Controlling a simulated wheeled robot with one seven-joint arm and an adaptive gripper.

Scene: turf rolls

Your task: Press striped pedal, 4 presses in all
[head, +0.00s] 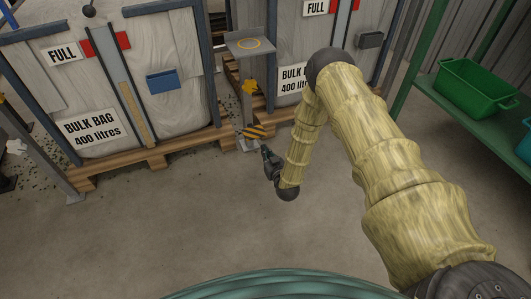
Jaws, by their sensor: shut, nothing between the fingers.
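The striped pedal (256,131), orange and dark, sits low at the foot of a narrow grey stand between two bulk bags. My gripper (264,149) is dark and shut, with nothing in it. Its tip is just below the pedal in the picture, very close to it. I cannot tell whether it touches the pedal. My pale yellow arm reaches in from the lower right and bends down to the gripper.
The stand has a grey top plate (251,45) with a yellow ring. Bulk bags on wooden pallets (160,155) flank it. A green shelf (480,125) with a green bin (475,92) stands at right. Concrete floor (190,220) is clear in front.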

